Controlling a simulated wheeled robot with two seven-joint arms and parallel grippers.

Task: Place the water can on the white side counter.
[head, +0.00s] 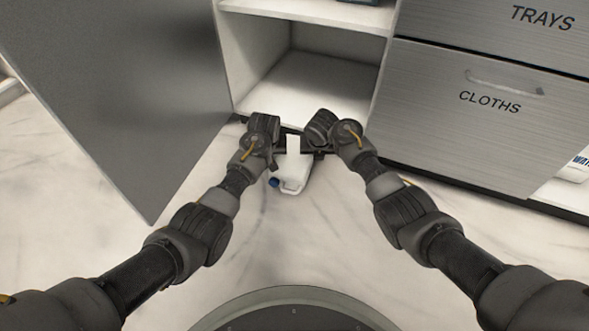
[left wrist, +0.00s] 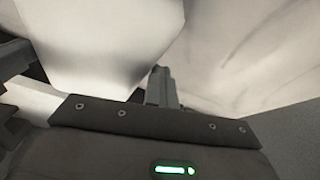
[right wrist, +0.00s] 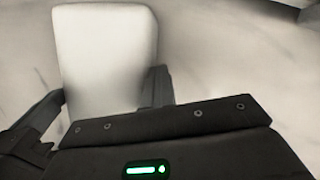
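A white can with a blue cap (head: 290,176) is in front of the open cabinet, between my two grippers. Its label does not show, and I cannot tell whether it touches the floor. My left gripper (head: 279,150) is at its left side and my right gripper (head: 312,150) at its right. In the left wrist view a white surface (left wrist: 105,45) lies in front of the palm between spread fingers. In the right wrist view a white panel (right wrist: 107,55) lies between spread fingers. Finger contact is unclear. The white side counter cannot be made out.
The open cabinet (head: 310,90) has a bare lower shelf. Its grey door (head: 130,100) stands open at left. Drawers labelled TRAYS (head: 470,25) and CLOTHS (head: 480,130) are at right. A white container with blue lettering (head: 576,168) is partly visible at the right edge.

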